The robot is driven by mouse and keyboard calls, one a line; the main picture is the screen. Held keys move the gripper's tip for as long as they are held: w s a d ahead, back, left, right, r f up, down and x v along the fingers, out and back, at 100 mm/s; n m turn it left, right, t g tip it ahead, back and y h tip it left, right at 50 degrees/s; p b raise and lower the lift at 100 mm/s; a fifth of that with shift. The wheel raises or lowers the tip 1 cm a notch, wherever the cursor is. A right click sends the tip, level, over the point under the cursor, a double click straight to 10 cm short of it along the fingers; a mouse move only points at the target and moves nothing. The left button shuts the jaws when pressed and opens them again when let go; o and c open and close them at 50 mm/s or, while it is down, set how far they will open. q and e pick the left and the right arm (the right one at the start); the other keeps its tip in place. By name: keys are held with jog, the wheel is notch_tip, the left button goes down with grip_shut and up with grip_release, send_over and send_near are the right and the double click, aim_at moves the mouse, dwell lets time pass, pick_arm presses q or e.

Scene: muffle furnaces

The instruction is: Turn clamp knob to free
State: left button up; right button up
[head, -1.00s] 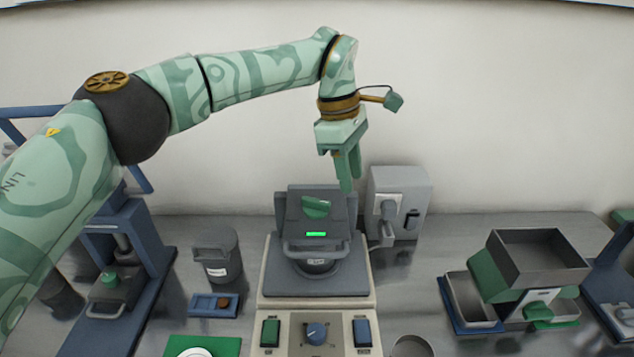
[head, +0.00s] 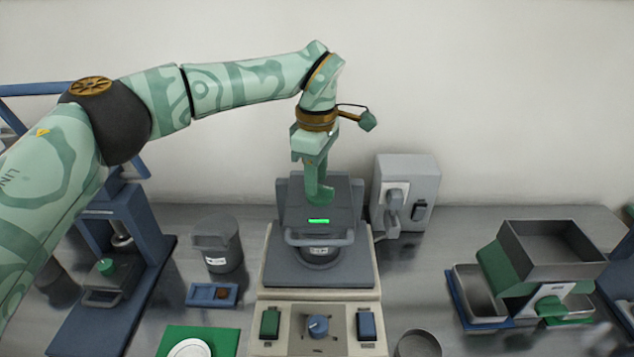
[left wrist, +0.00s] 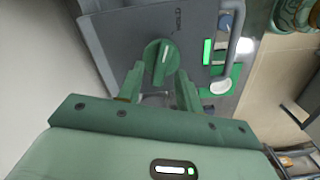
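The clamp knob is green and round with a raised grip bar and a white line. It sits on the grey lid of the middle machine (head: 345,195). In the left wrist view the knob (left wrist: 162,62) shows just beyond my fingertips, its white line nearly along the picture's vertical. My left gripper (head: 318,190) is over the knob in the head view and hides much of it. In the left wrist view the fingers of the left gripper (left wrist: 161,75) are apart, one at each side of the knob's near edge; contact cannot be told. My right gripper is not clearly seen.
A lid handle (head: 319,238) and a lit green display (head: 318,221) lie just below the knob. A grey wall box (head: 425,180) stands close on the right. A grey bin (head: 222,245) stands left. A green hopper machine (head: 545,255) stands further right.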

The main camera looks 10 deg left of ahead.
pick_arm(q)
jog(key=shift+f, duration=0.7)
grip_shut()
jog(key=shift+r, duration=0.1)
